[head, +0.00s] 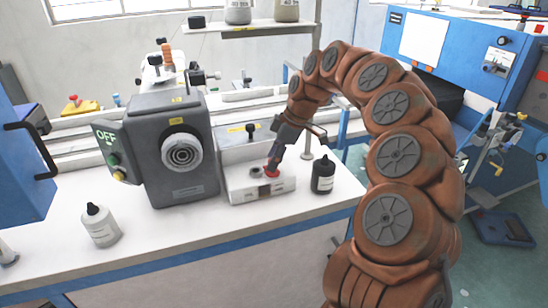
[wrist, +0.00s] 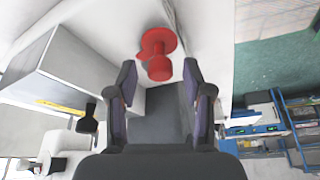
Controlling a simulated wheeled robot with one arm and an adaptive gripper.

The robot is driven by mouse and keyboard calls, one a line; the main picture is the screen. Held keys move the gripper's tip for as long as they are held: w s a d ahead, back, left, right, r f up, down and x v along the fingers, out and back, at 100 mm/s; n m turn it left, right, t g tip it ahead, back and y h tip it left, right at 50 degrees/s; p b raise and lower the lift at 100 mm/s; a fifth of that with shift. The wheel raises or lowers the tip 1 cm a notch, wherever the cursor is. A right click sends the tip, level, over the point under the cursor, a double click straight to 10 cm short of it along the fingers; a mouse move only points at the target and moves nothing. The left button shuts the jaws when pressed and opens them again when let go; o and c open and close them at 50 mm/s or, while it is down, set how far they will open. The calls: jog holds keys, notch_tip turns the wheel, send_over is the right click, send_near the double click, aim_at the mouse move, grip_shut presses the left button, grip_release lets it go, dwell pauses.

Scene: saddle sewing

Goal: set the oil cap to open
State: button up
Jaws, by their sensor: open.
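A red cap (wrist: 159,62), which looks like the oil cap, shows in the wrist view as a short cylinder on a wider round red flange with a small side tab. In the head view the red cap (head: 272,174) is small and partly hidden by my gripper. It sits on the front part of a white box-shaped unit (head: 238,183). My gripper (wrist: 159,80) is open, with its fingertips on either side just short of the cap. In the head view my gripper (head: 274,158) points down at it. I cannot tell whether the cap is open or closed.
A grey machine head (head: 146,150) with a round dial and an "OFF" panel stands left of the white unit. A black bottle (head: 323,175) stands close to its right. A white bottle (head: 101,226) is at the left. The front of the white table (head: 200,235) is clear.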

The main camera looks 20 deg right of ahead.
jog(key=v, duration=1.2)
dwell(0.6)
jog(key=s+a+m+g+h+p, duration=0.1)
jog(key=s+a+m+g+p, duration=0.2)
jog(key=s+a, duration=1)
jog(key=s+d+f+m+h+p, duration=0.1)
jog(key=s+f+m, duration=0.4)
jog(key=s, duration=0.7)
jog(key=s+d+f+m+h+p, duration=0.1)
jog(key=s+f+m, duration=0.4)
jog(key=s, duration=0.8)
jog(key=shift+s+d+f+g+h, duration=0.35)
jog(key=shift+d+h, duration=0.15)
jog(key=shift+d, duration=0.65)
